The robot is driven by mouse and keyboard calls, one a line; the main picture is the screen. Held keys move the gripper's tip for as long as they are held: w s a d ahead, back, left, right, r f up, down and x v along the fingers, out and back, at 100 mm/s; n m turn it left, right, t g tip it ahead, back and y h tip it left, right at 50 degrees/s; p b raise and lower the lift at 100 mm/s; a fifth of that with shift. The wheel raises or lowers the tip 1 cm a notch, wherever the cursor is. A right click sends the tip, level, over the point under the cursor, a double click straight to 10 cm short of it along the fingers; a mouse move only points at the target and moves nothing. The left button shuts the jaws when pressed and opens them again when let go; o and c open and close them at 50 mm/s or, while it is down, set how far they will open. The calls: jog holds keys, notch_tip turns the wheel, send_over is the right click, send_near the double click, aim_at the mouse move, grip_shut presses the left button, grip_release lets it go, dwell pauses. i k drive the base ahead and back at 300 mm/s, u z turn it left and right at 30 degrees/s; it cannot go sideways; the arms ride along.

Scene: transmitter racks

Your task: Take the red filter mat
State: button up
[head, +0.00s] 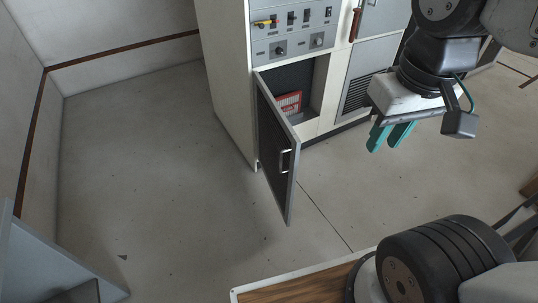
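The red filter mat (289,103) shows as a red and white piece inside the low compartment of the cabinet, partly hidden by the open door (277,150). The mat seems to lean in the compartment's lower left part. The door is swung out toward me and has a light handle (284,160). My gripper (384,147) has two teal fingers pointing down, apart at the tips with nothing seen between them. It is to the right of the door and the mat, in front of the neighbouring grille, and clear of them.
The cabinet's control panel (293,33) with switches and knobs is above the compartment. A grey louvred panel (369,82) is to its right. A grey-blue object (50,262) stands at lower left. The floor (150,170) left of the door is clear.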

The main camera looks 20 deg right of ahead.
aim_at(290, 103)
jog(key=z, duration=1.45)
jog(key=i, duration=2.05)
jog(key=u, duration=1.65)
